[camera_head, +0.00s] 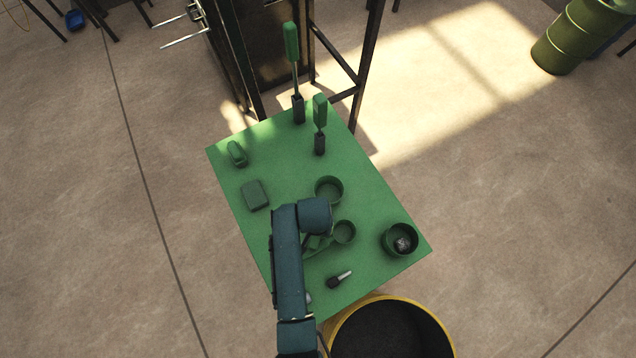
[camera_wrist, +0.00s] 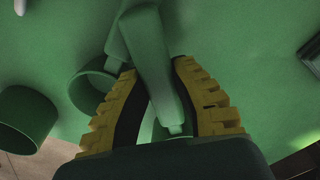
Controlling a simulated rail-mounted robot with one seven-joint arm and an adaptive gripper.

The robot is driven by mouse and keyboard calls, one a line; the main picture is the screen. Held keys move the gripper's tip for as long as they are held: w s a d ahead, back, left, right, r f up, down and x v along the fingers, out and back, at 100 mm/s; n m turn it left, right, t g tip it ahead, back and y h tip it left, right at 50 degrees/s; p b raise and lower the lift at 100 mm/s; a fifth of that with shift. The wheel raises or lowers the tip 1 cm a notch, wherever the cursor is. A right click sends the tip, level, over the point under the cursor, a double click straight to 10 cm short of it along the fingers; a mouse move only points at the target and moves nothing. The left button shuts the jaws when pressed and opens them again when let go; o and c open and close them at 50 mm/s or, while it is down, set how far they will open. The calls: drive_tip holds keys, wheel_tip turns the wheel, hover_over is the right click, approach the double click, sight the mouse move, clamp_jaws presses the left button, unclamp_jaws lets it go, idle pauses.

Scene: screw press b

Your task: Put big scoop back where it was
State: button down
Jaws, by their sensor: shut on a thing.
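The big scoop (camera_head: 329,190) shows its round green bowl near the middle of the green table in the head view. In the wrist view its green handle (camera_wrist: 152,62) runs between the yellow ridged fingers of my gripper (camera_wrist: 165,95). My gripper is shut on this handle. The bowl is hidden behind the gripper body there. My arm covers the handle in the head view. I cannot tell whether the scoop touches the table. A smaller green scoop (camera_head: 344,231) lies beside it; its bowl (camera_wrist: 93,92) shows partly behind one finger in the wrist view.
A green tin (camera_head: 399,240) stands by the table's right edge. A small tool with a light shaft (camera_head: 338,280) lies near the front. A green block (camera_head: 255,195) and small green item (camera_head: 237,153) are at left. Two green-handled tools (camera_head: 320,125) (camera_head: 293,70) stand at the back.

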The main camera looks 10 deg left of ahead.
drive_tip(key=c, duration=1)
unclamp_jaws()
wheel_tip(320, 180, up, 13)
drive_tip(key=p, duration=0.2)
drive_tip(key=w+d+r+t, duration=0.1)
drive_tip(key=w+r+t, duration=0.3)
drive_tip(key=r, duration=0.5)
drive_tip(key=w+d+r+n+t+y, duration=0.1)
drive_tip(key=w+r+t, duration=0.3)
drive_tip(key=r, duration=0.6)
drive_tip(key=w+d+r+t, duration=0.2)
drive_tip(key=w+r+t, duration=0.2)
drive_tip(key=r, duration=0.5)
drive_tip(key=s+d+r+t, duration=0.1)
drive_tip(key=s+r+t, duration=0.1)
drive_tip(key=r, duration=0.6)
drive_tip(key=s+d+r+t, duration=0.2)
drive_tip(key=s+r+t, duration=0.1)
drive_tip(key=r, duration=0.5)
drive_tip(key=s+d+r+t+h, duration=0.1)
drive_tip(key=s+r+t, duration=0.2)
drive_tip(key=r, duration=0.6)
drive_tip(key=shift+s+d+n+t, duration=0.2)
drive_tip(key=shift+d+n+t, duration=0.15)
drive_tip(key=shift+t, duration=0.45)
